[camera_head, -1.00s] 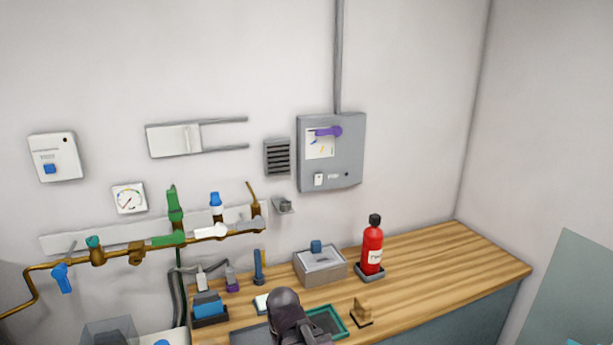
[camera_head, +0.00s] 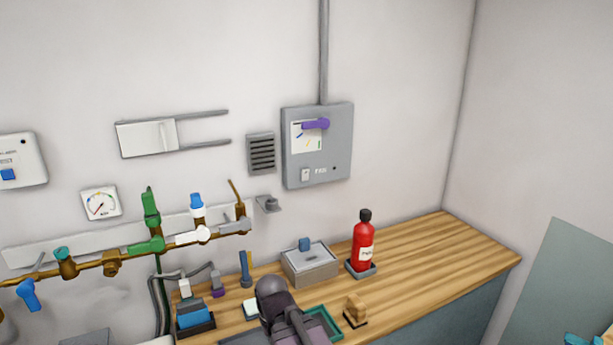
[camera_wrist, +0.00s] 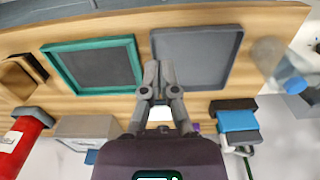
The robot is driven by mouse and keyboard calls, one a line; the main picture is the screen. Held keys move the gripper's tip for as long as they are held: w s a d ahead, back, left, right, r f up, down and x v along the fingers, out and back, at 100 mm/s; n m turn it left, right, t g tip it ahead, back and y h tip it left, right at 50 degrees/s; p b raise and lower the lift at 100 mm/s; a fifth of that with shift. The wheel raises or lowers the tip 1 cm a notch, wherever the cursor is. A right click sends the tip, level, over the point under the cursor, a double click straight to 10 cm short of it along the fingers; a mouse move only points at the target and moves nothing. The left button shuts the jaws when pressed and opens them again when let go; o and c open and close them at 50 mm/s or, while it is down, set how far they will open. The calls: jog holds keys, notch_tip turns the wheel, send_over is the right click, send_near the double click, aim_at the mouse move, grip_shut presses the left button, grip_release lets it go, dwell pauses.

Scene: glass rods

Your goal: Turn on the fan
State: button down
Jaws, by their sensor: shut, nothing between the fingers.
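A grey wall box (camera_head: 340,150) hangs above the bench in the head view. On its face are a purple lever (camera_head: 316,124) over a coloured dial plate (camera_head: 304,140) and a small white switch (camera_head: 306,174). The small print beside the switch may read "FAN". A dark slatted vent (camera_head: 261,153) is on the wall just left of the box. My gripper (camera_wrist: 158,68) is shut and empty in the wrist view, pointing down over the bench beside two trays. In the head view my arm hides it. It is well below and apart from the switch.
A red bottle (camera_head: 363,245) and a grey box with a blue knob (camera_head: 310,266) stand on the wooden bench (camera_head: 430,255) below the wall box. Pipes with coloured valves (camera_head: 150,245) run along the wall at left. The bench's right part is clear.

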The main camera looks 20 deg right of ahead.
aim_at(306, 172)
jog(key=w+d+r+m+t+y, duration=0.2)
jog(key=w+r+t+y, duration=0.3)
jog(key=w, duration=0.5)
jog(key=w+d+r+m+t+y, duration=0.25)
jog(key=w+r+t, duration=0.3)
jog(key=w, duration=0.45)
jog(key=w+d+r+m+t+h, duration=0.2)
jog(key=d+r+m+t, duration=0.1)
jog(key=d, duration=0.5)
jog(key=w+d+r+m+t+h+p, duration=0.1)
jog(key=w+d+r+m+t+h, duration=0.1)
jog(key=d+r+m, duration=0.3)
jog(key=w+d+r+m+t+h, duration=0.3)
jog(key=d+r+m+t, duration=0.1)
jog(key=d, duration=0.7)
jog(key=shift+w+r+m, duration=0.25)
jog(key=shift+w+m, duration=0.15)
jog(key=shift+m, duration=0.25)
jog(key=shift+a, duration=0.1)
jog(key=w+p, duration=0.1)
jog(key=w, duration=0.3)
jog(key=w+r, duration=0.1)
jog(key=w, duration=0.4)
jog(key=w+r+p, duration=0.1)
jog(key=w, duration=0.3)
jog(key=shift+w+a+r+p, duration=0.1)
jog(key=shift+w+a+p, duration=0.1)
jog(key=shift+w+p, duration=0.2)
